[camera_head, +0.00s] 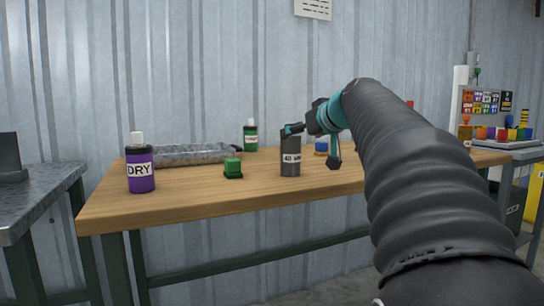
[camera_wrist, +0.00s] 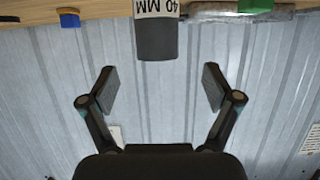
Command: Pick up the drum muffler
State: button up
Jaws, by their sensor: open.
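A dark grey upright cylinder with a white "40 MM" label (camera_head: 290,168) stands on the wooden bench and looks like the drum muffler. In the wrist view, which is upside down, this drum muffler (camera_wrist: 155,42) hangs from the top edge, with its far part cut off. My gripper (camera_head: 312,146) is at the drum's right in the head view, close to its upper part. In the wrist view my gripper (camera_wrist: 158,72) is open and empty, its fingers spread to either side of the drum's line. The drum lies just beyond the fingertips; I see no contact.
A green block (camera_head: 233,168), a purple "DRY" bottle (camera_head: 140,175), a grey metal tray-like piece (camera_head: 185,155) and a green bottle (camera_head: 251,136) are on the bench left of the drum. The bench front (camera_head: 200,200) is clear.

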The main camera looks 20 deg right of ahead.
aim_at(291, 155)
jog(key=shift+r+p+x, duration=0.2)
jog(key=shift+x, duration=1.55)
jog(key=shift+r+p+x, duration=0.15)
jog(key=shift+r+x, duration=0.05)
jog(key=shift+x, duration=1.5)
jog(key=shift+w+d, duration=0.1)
jog(key=shift+d, duration=0.05)
jog(key=c, duration=1.3)
